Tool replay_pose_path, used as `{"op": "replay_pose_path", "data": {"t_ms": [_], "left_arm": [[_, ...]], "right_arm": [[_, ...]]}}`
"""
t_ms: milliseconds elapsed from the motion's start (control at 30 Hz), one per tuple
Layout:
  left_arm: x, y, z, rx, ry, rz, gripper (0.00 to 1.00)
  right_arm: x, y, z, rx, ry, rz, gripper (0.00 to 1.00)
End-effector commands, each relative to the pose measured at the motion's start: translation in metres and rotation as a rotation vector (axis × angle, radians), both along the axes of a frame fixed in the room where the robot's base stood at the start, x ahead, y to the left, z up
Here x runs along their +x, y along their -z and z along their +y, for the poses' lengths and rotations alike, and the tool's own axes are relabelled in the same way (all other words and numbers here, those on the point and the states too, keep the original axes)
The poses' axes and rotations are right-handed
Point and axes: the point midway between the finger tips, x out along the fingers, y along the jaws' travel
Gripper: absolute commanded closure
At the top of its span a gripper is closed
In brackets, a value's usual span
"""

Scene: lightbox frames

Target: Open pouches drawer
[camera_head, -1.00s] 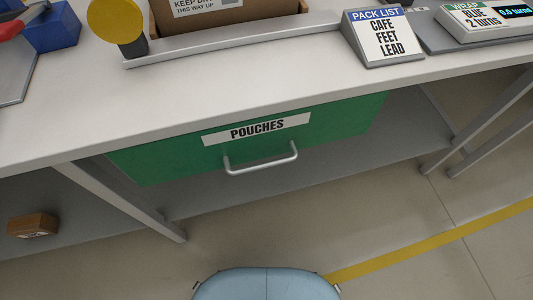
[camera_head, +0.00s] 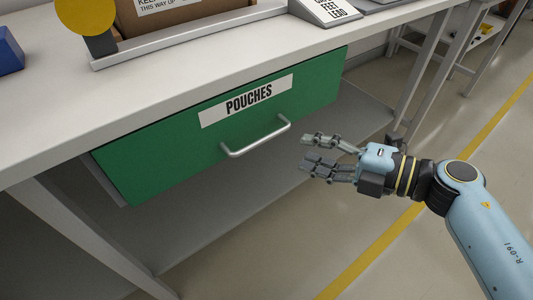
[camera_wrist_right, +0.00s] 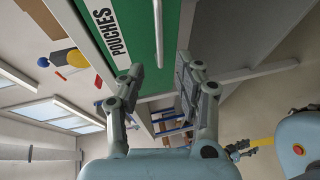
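The green pouches drawer (camera_head: 180,160) hangs under the tabletop, its front close against the table edge, so it looks shut. Its white label (camera_head: 247,100) reads POUCHES. A light grey bar handle (camera_head: 258,141) stands out below the label. My right gripper (camera_head: 303,152) is open and empty, to the right of the handle and apart from it, its fingers pointing left. In the right wrist view the open fingers (camera_wrist_right: 159,68) frame a pale bar that looks like the handle (camera_wrist_right: 158,30), with the drawer front (camera_wrist_right: 140,45) behind.
The white table (camera_head: 60,115) carries a cardboard box (camera_head: 180,22) behind a grey rail, a yellow disc (camera_head: 84,14) and a pack list sign (camera_head: 325,10). A grey shelf lies below the drawer. Table legs stand at both sides. The floor in front is clear.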

Motion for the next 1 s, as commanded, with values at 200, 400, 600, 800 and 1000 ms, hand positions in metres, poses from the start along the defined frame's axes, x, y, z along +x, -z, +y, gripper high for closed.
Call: {"op": "replay_pose_path", "data": {"t_ms": [200,400,600,800,1000], "left_arm": [[0.004,0.006,-0.011,-0.012,-0.004,-0.006,0.6],[0.0,0.013,-0.003,-0.004,-0.001,0.0,0.6],[-0.003,0.019,-0.002,-0.002,0.0,0.005,0.6],[-0.005,0.02,-0.002,-0.002,-0.001,0.008,0.6],[-0.005,0.02,-0.002,-0.002,-0.001,0.008,0.6]], "right_arm": [[0.015,0.005,0.024,0.006,0.002,-0.001,0.66],[0.036,0.014,0.058,0.006,0.004,0.0,0.66],[0.051,0.02,0.082,0.004,0.004,0.001,0.66],[0.055,0.021,0.09,0.003,0.004,0.001,0.66],[0.055,0.02,0.09,0.002,0.003,0.0,0.66]]}}
